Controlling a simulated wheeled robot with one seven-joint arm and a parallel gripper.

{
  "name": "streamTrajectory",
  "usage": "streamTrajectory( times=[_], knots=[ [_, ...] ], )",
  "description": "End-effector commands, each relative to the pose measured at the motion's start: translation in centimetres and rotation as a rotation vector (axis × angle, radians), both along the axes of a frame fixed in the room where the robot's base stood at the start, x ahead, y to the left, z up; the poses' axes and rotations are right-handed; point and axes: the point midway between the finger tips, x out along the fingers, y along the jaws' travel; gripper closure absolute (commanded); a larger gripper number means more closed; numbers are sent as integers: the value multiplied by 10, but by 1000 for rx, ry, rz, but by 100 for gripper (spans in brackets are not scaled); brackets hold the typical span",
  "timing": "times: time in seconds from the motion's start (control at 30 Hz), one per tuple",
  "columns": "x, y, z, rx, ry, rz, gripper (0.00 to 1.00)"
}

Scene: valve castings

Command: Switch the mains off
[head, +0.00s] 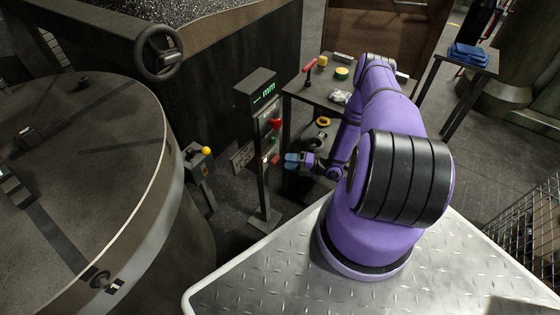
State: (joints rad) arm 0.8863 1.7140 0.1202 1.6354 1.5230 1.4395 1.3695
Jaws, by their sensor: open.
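A dark control post (261,185) stands left of my arm, with a green-lit display (264,93) at its top reading dashes and "mm". On its right face are a red switch handle (275,123) and, lower, a small red part (274,160). Which of these is the mains switch I cannot tell for sure, as no label is readable. My gripper (290,161), with blue fingertips, is open and points left at the post, near the lower red part and below the red handle. Whether it touches the post I cannot tell.
A large round machine table (75,170) fills the left, with a handwheel (158,52) above. Behind my arm, a bench (310,92) carries small parts. Blue cloths (468,52) lie on a stand at right.

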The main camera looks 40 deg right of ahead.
Motion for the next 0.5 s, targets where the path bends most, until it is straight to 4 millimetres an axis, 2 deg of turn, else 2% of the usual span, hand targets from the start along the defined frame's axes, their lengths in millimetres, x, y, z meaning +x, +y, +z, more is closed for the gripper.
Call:
streamTrajectory(
  times=[0.2, 0.5],
  knots=[
    [22, 21, 0, 1, -1, 2, 55],
    [31, 28, 0, 0, 0, 0, 55]
  ],
)
